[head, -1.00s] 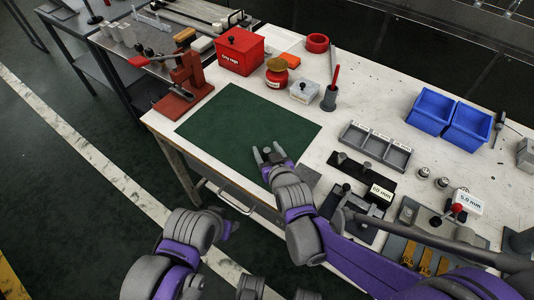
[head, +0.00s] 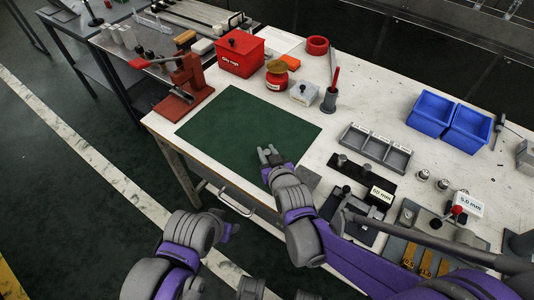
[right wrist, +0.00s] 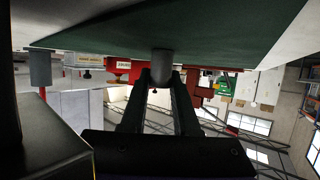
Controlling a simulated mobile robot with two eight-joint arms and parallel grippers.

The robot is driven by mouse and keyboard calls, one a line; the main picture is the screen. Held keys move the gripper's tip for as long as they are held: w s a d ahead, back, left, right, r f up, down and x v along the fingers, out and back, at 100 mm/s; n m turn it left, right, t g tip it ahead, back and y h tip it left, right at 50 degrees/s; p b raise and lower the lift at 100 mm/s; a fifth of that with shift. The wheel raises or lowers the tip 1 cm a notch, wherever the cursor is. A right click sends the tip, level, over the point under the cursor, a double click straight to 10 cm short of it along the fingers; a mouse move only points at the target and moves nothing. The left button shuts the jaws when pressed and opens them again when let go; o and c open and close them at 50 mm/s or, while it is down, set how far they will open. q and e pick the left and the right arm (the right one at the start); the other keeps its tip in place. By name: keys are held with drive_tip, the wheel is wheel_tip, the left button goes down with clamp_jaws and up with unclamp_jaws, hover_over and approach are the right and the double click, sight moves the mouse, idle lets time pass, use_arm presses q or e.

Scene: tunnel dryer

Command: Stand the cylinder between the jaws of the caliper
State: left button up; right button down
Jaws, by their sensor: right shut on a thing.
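My right gripper (head: 269,152) is over the front right part of the green mat. Its two fingers are shut on a small grey cylinder (right wrist: 162,65), which shows between the fingertips in the right wrist view, against the mat.
The green mat (head: 235,125) is otherwise bare. A grey divided tray (head: 376,147), several small metal pieces (head: 424,175) and two blue bins (head: 466,128) are to the right.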

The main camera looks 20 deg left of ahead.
sight(268, 152)
wheel_tip(268, 152, up, 10)
drive_tip(key=p, duration=0.2)
drive_tip(key=shift+f+p, duration=0.1)
drive_tip(key=shift+p, duration=0.25)
drive_tip(key=shift+d, duration=0.1)
use_arm(q)
wheel_tip(268, 152, up, 14)
drive_tip(key=w+p, duration=0.2)
drive_tip(key=p, duration=0.8)
drive_tip(key=shift+r+t, duration=0.2)
drive_tip(key=shift+t, duration=0.1)
use_arm(e)
drive_tip(key=w+d+f+m+t+h, duration=0.1)
drive_tip(key=w+d+m+h, duration=0.1)
drive_tip(key=d, duration=1.3)
drive_tip(key=w+d+f+m+t+h, duration=0.1)
drive_tip(key=d+m+h, duration=0.3)
drive_tip(key=d, duration=1.1)
drive_tip(key=shift+w+d+f+h, duration=0.2)
drive_tip(key=shift+w+h, duration=0.4)
drive_tip(key=shift+w, duration=0.2)
